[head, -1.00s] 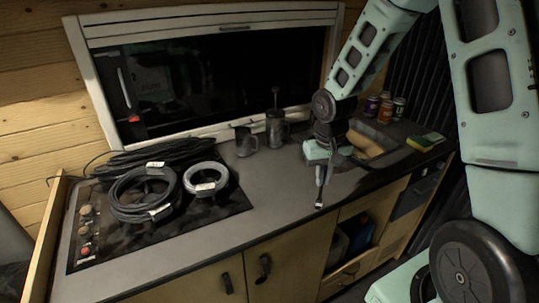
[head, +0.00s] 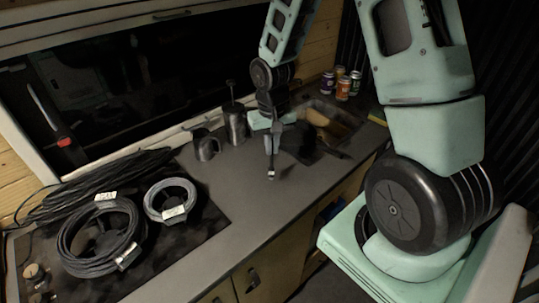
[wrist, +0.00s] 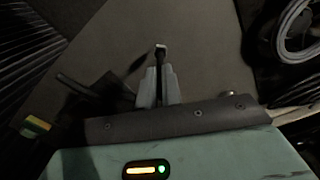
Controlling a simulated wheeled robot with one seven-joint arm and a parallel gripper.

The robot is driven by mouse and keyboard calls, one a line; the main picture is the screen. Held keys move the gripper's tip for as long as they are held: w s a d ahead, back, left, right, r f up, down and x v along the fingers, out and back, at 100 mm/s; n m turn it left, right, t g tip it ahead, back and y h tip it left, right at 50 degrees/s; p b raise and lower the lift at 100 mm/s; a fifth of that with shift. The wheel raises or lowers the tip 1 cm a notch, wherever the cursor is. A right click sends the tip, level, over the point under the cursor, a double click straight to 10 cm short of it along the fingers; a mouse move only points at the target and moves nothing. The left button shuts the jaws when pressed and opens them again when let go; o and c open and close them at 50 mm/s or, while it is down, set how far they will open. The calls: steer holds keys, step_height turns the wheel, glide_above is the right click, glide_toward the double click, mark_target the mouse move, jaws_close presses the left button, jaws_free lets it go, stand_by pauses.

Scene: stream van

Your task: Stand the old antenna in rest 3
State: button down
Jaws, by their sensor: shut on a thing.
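My gripper (head: 271,137) is shut on a slim dark rod with a pale metallic tip, which I take to be the old antenna (head: 271,168). The rod points down over the grey counter, left of the sink. In the wrist view my gripper (wrist: 158,88) holds the same antenna (wrist: 160,57) between its pale fingers, with the tip beyond them. Whether the tip touches the counter I cannot tell. The antenna's other end is hidden by my gripper. I cannot make out any numbered rest in either view.
Coiled cables (head: 100,238) with tags lie on the dark hob at left, near a smaller grey coil (head: 171,200). A mug (head: 205,146) and a metal press pot (head: 235,124) stand by the window. Several cans (head: 343,88) stand behind the sink (head: 325,117). The front middle counter (head: 235,210) is clear.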

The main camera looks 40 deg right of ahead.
mark_target(272, 168)
steer(key=shift+f+p, duration=0.45)
steer(key=shift+f, duration=1.6)
steer(key=shift+f, duration=0.25)
steer(key=c, duration=1.6)
jaws_free()
steer(key=shift+r, duration=0.1)
steer(key=shift+o, duration=0.2)
steer(key=shift+r, duration=0.15)
